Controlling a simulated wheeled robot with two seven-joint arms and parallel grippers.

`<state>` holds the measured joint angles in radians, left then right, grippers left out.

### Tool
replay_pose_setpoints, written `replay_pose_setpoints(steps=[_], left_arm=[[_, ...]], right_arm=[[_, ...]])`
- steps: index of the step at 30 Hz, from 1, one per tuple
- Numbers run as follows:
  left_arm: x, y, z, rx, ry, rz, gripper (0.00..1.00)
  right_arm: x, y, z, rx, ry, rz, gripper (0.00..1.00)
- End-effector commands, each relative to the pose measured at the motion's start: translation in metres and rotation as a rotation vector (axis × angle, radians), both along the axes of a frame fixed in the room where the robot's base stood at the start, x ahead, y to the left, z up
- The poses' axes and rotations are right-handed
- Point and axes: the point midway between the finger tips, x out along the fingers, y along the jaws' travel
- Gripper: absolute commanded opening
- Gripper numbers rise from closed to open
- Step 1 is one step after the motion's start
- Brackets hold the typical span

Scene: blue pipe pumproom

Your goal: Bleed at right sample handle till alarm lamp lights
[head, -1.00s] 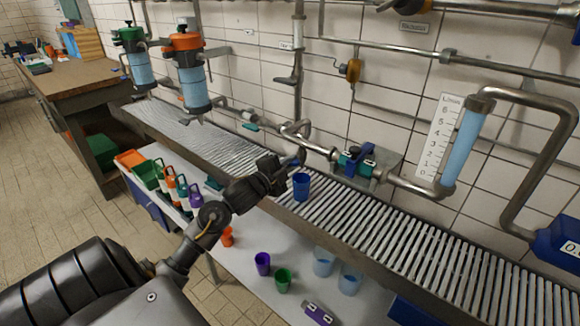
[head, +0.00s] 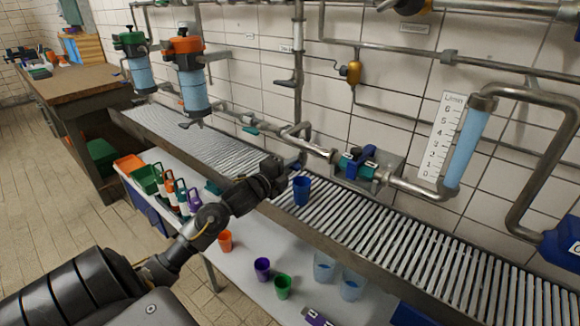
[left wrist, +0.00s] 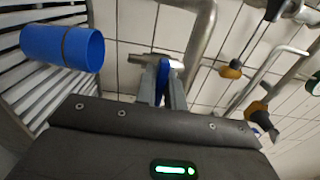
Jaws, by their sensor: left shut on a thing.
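My left gripper (head: 287,174) is beside the pipe above the grating. In the left wrist view its two fingers (left wrist: 164,92) are shut on a narrow blue handle (left wrist: 162,74) below a metal pipe end. In the head view only a bit of this handle (head: 297,166) shows past the jaws. A blue cup (head: 302,191) stands upright on the grating just right of the gripper; it also shows in the left wrist view (left wrist: 62,47). An amber fitting (head: 350,71) hangs on the wall; I cannot tell whether it is a lamp or lit. My right gripper is out of view.
A slatted grating (head: 400,240) runs along the wall. A blue-levered valve (head: 358,163) and a flow gauge (head: 463,148) are to the right. Orange-topped (head: 192,85) and green-topped (head: 137,65) canisters hang at the left. Several cups and bottles stand on the lower shelf (head: 235,265).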

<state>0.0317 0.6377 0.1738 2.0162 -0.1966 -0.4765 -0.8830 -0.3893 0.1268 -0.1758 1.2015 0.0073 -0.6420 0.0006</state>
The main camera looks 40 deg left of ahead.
Motion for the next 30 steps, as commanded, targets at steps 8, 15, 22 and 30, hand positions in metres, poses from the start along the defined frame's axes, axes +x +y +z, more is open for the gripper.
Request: replay_pose_setpoints(steps=[8, 15, 22, 30], left_arm=[[0.000, 0.000, -0.001, 0.001, 0.002, -0.001, 0.21], [0.000, 0.000, 0.000, 0.000, 0.001, -0.001, 0.32], [-0.008, 0.000, -0.001, 0.000, 0.001, -0.001, 0.32], [-0.056, -0.002, -0.002, 0.002, 0.004, -0.003, 0.32]], right_arm=[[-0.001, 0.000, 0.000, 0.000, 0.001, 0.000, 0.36], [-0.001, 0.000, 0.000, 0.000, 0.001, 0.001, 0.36], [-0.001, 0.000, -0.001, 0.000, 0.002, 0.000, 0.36], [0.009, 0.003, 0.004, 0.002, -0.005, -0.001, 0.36]])
